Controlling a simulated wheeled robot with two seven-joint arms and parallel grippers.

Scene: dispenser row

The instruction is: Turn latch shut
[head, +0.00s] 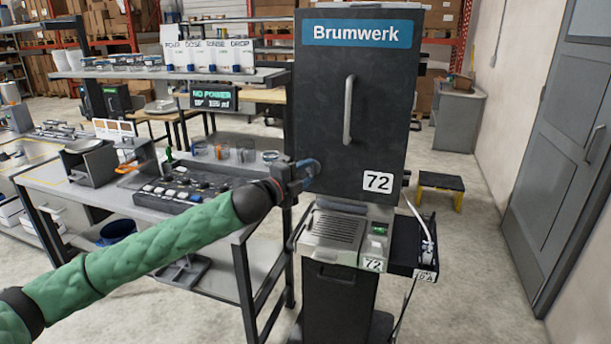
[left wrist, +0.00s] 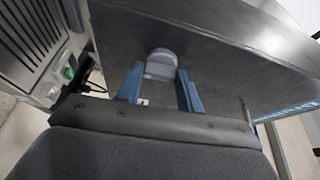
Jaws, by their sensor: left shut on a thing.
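The dark dispenser cabinet marked Brumwerk (head: 385,95) stands upright, its front door with a pale vertical handle (head: 348,110) closed flat as far as I see. My left gripper (head: 308,170) is at the lower left of the door front. In the left wrist view its two blue fingers (left wrist: 160,88) stand on either side of a grey rounded latch knob (left wrist: 161,64) on the dark panel, and are shut on it. In the head view the latch is mostly hidden by the gripper, so its turn angle is hard to tell. My right gripper is not in view.
Below the door is a grated metal tray (head: 335,230) with a small green-lit panel (head: 378,230). A black side shelf (head: 412,258) juts out at right. A bench with a button panel (head: 185,190) stands at left. A grey door (head: 560,150) is at far right.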

